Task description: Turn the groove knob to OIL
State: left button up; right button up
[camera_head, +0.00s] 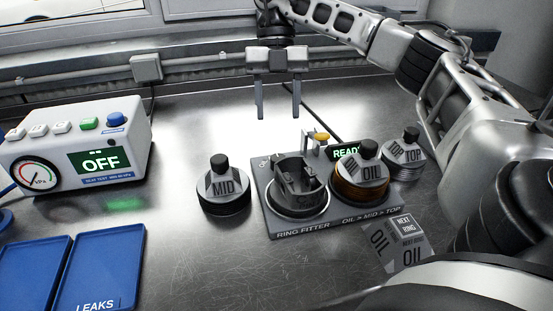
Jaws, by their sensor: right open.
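The ring fitter (291,231) stands on the metal bench, with "OIL > MID > TOP" written on its front edge. A small yellow knob or lever (321,137) sits at its back; its setting is too small to read, and I cannot tell whether it is the groove knob. A green READY display (344,152) is beside it, partly hidden by the black-topped OIL piece (372,171) on the fitter's right side. An open dark metal ring holder (291,186) is on its left. My right gripper (278,115) is open and empty, pointing down behind and left of the fitter. My left gripper is not in view.
A MID piece (224,186) stands left of the fitter and a TOP piece (404,154) to its right. A gauge box reading OFF (84,160) and blue trays (103,262) are at left. The bench's middle back is clear.

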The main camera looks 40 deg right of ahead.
aim_at(278, 158)
jog(key=b+x, duration=0.3)
jog(key=x, duration=0.4)
jog(key=shift+f, duration=0.2)
jog(key=shift+x, duration=0.95)
jog(key=shift+a, duration=0.1)
jog(key=c, duration=1)
